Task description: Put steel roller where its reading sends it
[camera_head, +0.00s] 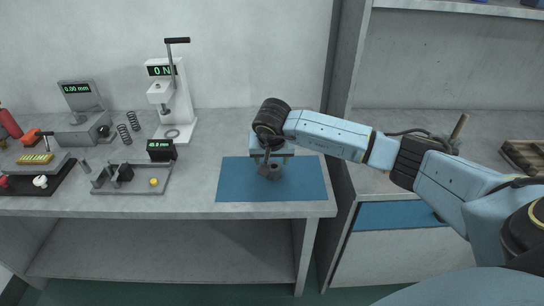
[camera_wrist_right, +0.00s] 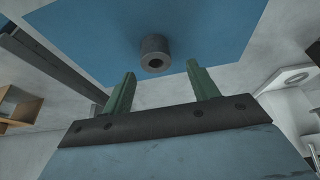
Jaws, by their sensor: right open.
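The steel roller, a short dark grey cylinder with a hole through it, stands on the blue mat (camera_head: 305,180); it shows in the head view (camera_head: 276,173) and in the right wrist view (camera_wrist_right: 155,50). My right gripper (camera_head: 266,168) is low over the mat at the roller. In the wrist view its green fingers (camera_wrist_right: 161,72) are apart, with the roller beyond their tips and nothing between them. A gauge (camera_head: 78,103) reads 0.00 mm, and a tall press-like tester (camera_head: 174,100) reads 0 N. My left gripper is out of view.
A grey tray (camera_head: 120,190) with a small display unit (camera_head: 161,150) stands left of the mat. Springs (camera_head: 124,134) and a black tray (camera_head: 40,203) are farther left. A shelf unit (camera_head: 345,90) stands right of the table. The mat's right part is clear.

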